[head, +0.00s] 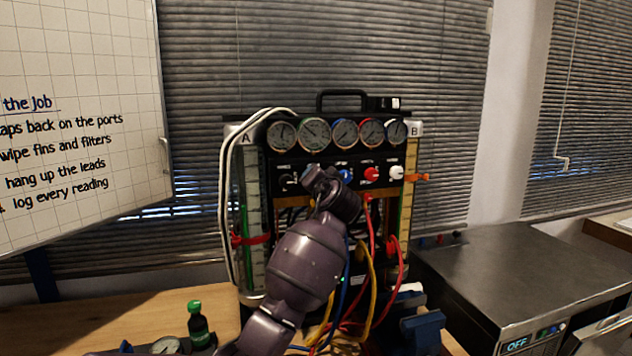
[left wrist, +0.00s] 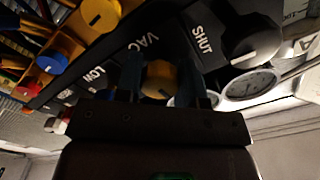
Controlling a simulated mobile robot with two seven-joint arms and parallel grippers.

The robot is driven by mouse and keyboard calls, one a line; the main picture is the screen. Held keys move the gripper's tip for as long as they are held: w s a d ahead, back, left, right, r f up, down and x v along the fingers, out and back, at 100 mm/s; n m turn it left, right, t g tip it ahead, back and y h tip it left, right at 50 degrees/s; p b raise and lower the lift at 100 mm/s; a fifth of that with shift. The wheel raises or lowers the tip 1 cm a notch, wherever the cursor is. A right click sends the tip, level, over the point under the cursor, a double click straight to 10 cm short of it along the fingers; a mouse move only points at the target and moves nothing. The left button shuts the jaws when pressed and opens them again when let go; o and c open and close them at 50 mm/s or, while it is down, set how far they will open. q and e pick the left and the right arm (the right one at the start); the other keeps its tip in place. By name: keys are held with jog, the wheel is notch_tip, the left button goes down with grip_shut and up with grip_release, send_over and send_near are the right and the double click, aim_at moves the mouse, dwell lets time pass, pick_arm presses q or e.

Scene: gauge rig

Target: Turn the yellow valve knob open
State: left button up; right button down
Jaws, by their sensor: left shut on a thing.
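The yellow valve knob (left wrist: 160,79) is in the left wrist view, on the black panel between the two fingers of my left gripper (left wrist: 161,88). The fingers are shut on its sides. The words VAC and SHUT are on the panel close by. In the head view my left gripper (head: 318,180) is at the row of knobs on the gauge rig (head: 340,155), and my arm hides the yellow knob. How far the knob is turned is hard to tell. My right gripper is not in view.
A black knob (head: 288,181) is left of my gripper; blue (head: 346,174), red (head: 371,173) and white (head: 396,172) knobs are to its right. Several gauges (head: 345,133) sit above. Coloured hoses (head: 366,280) hang below. A green-capped bottle (head: 197,325) stands on the table.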

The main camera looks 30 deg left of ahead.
pick_arm(q)
jog(key=o, duration=0.9)
jog(key=v, duration=1.1)
jog(key=shift+r, duration=0.1)
